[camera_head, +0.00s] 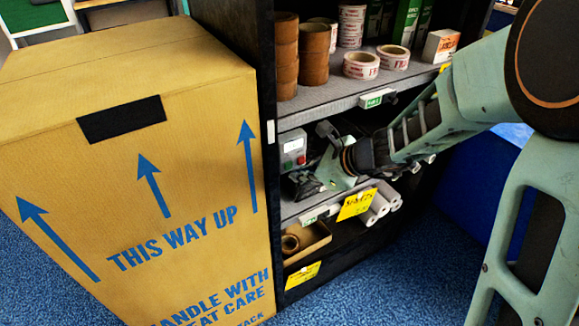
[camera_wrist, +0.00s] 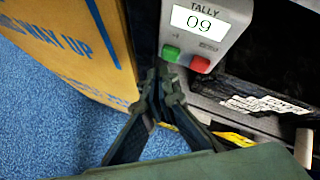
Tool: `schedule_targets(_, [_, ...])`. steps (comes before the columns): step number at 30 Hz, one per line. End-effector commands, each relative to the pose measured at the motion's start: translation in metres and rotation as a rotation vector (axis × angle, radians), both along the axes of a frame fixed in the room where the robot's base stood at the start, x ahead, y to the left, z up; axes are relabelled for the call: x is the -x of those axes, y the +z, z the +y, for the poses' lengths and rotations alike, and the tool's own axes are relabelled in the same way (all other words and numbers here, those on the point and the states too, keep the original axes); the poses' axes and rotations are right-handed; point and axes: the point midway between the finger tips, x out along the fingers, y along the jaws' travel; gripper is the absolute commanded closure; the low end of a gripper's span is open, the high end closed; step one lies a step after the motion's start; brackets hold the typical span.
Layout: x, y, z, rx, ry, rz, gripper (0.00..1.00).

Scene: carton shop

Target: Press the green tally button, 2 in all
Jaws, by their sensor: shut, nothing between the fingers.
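The grey tally box (camera_wrist: 220,14) stands on a shelf at the top of the wrist view, and its display reads 09. Its green button (camera_wrist: 171,53) sits at the lower left of its face, left of a red button (camera_wrist: 200,64). In the head view the box (camera_head: 293,147) is on the middle shelf, at the left. My gripper (camera_wrist: 160,72) is shut and empty. In the wrist view its fingertips show just below and left of the green button; whether they touch it cannot be told.
A large carton (camera_head: 130,170) stands close at the left of the shelf unit. The upper shelf (camera_head: 340,93) holds tape rolls (camera_head: 360,66). White rolls (camera_head: 380,203) and a yellow label (camera_head: 357,204) are below my arm. Blue carpet is free in front.

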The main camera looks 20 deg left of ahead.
Motion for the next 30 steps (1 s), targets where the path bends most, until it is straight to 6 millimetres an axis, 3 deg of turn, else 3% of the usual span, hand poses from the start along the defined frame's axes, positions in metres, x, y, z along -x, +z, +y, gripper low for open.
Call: schedule_targets(30, [-0.0059,0.0000,0.0072,0.000,0.000,0.000,1.00])
